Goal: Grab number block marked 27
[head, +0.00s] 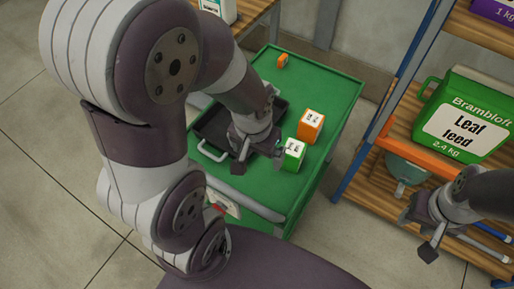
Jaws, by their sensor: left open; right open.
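Two number blocks stand on the green cart top (330,85). One is an orange block (311,127) with a white label on top; its digits are too small to read surely. The other is a green block (292,153), nearer to me, with a white label whose marks I cannot read surely. I cannot tell which is marked 27. My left gripper (259,163) is open and empty, just left of the green block, above the near right part of the black tray (212,124). My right gripper (417,235) is open and empty at the right, in front of the shelf.
A small orange object (282,61) lies at the cart's far edge. A wooden shelf rack (398,138) with a blue post stands right of the cart, holding a green Leaf feed container (465,117) and a grey-green bowl (406,170). My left arm hides part of the cart and tray.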

